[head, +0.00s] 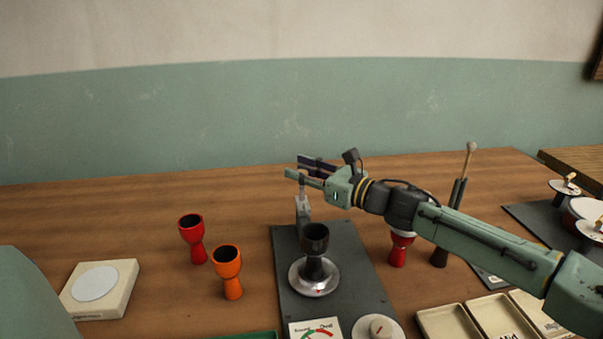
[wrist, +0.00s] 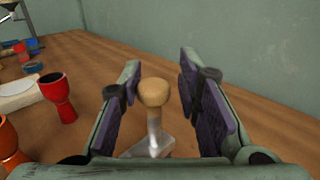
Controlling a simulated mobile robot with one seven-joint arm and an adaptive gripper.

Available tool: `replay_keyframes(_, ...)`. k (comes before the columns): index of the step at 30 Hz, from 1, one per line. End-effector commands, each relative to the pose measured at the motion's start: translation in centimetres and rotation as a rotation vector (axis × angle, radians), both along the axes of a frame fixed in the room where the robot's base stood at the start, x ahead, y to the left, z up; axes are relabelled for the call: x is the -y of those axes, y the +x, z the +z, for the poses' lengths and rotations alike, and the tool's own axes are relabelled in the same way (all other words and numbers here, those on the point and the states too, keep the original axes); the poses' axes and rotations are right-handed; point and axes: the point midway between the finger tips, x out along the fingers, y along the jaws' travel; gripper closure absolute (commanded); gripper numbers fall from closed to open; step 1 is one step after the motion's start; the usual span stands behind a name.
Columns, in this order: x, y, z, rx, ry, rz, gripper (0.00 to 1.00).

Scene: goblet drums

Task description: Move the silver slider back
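The silver slider (head: 303,208) stands upright at the far end of a dark grey base plate (head: 350,275). In the wrist view the slider (wrist: 156,135) is a silver post with a round wooden knob on top. My gripper (head: 301,168) is at the top of the slider, and in the head view it hides the knob. In the wrist view my gripper (wrist: 160,72) is open, with one dark-padded finger on each side of the knob. Gaps show between the knob and both fingers.
A black goblet (head: 314,240) stands on a silver disc (head: 318,285) on the plate. Red (head: 192,240) and orange (head: 229,270) goblets stand to the left, and another red one (head: 398,250) to the right under my arm. Pale trays (head: 448,322) lie front right. The table behind the plate is clear.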

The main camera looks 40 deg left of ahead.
Motion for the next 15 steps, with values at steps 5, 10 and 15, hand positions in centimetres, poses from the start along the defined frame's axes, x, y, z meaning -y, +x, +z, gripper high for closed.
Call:
replay_keyframes(5,0.02,-0.09,-0.07,0.000,0.000,0.002,0.59)
replay_keyframes(10,0.01,-0.16,-0.08,0.000,0.000,0.004,0.59)
replay_keyframes(15,0.65,-0.05,-0.09,0.000,0.000,0.003,0.59)
